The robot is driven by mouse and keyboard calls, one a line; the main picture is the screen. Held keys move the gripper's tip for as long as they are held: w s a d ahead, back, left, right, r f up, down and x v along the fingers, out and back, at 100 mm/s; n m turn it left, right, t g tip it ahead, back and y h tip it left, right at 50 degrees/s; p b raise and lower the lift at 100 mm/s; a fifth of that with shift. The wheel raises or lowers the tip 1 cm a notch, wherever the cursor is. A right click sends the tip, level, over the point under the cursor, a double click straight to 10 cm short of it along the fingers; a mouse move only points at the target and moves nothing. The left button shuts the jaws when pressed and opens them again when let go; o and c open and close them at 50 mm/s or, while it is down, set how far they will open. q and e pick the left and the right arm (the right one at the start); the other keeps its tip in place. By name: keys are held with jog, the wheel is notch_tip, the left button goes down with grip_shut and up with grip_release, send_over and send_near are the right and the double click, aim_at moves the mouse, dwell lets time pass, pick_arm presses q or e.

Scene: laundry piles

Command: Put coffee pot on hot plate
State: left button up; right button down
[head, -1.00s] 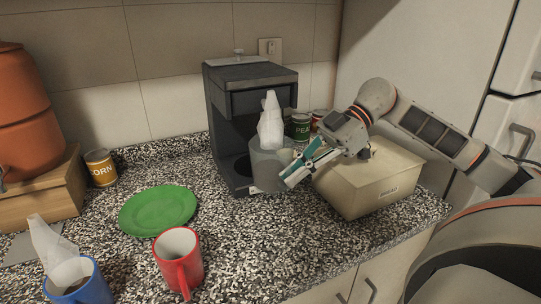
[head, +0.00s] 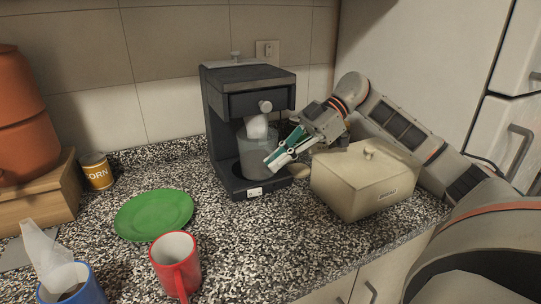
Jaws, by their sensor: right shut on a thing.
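The grey, see-through coffee pot (head: 254,158) is inside the open bay of the dark coffee maker (head: 243,78), over its base. A white, paper-like piece (head: 257,127) shows at the top of the pot, partly under the machine's overhang. The hot plate (head: 229,172) is mostly hidden behind the pot; I cannot tell if the pot's bottom touches it. My right gripper (head: 274,162) is shut on the coffee pot at its right side, reaching in from the right. The gripper covers the pot's handle side. My left gripper is not in view.
A cream lidded box (head: 358,190) stands close to the right, below my right arm. A green plate (head: 154,214), red mug (head: 175,264), blue mug (head: 88,291) and corn can (head: 97,175) are to the left. The counter in front of the machine is clear.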

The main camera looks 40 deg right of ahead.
jog(key=shift+w+d+r, duration=0.1)
jog(key=shift+w+d, duration=0.1)
jog(key=shift+w, duration=0.75)
jog(key=shift+w+d, duration=0.2)
jog(key=shift+w, duration=0.7)
jog(key=shift+s+f, duration=0.1)
jog(key=shift+f, duration=0.25)
jog(key=c, duration=2.2)
grip_release()
jog(key=shift+f, duration=0.1)
jog(key=shift+o, duration=0.2)
jog(key=p+v, duration=0.1)
jog(key=v, duration=1.1)
